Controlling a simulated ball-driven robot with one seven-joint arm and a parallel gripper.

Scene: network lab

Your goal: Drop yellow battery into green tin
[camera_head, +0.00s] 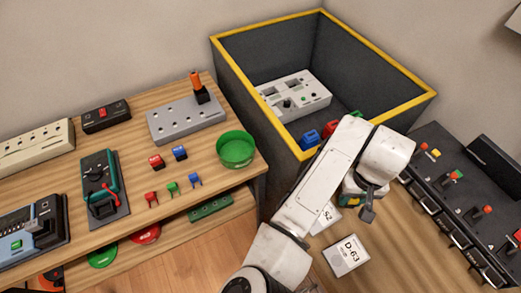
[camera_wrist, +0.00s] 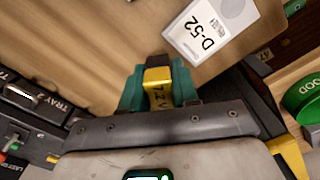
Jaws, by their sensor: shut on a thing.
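The yellow battery (camera_wrist: 158,92), marked 7.2 V, is between the teal fingers of my gripper (camera_wrist: 159,88) in the wrist view. My gripper is shut on it. In the head view my gripper (camera_head: 357,200) is right of the crate's front corner, with a little yellow showing and most of the battery hidden. The green tin (camera_head: 236,150) is round and open and stands at the right end of the wooden bench, left of and apart from my gripper. It also shows at the right edge of the wrist view (camera_wrist: 303,100), with GOOD written on it.
A dark crate with a yellow rim (camera_head: 223,62) stands between the bench and my arm, holding a grey device (camera_head: 295,95) and coloured blocks. A black tray unit (camera_head: 450,200) stands at right.

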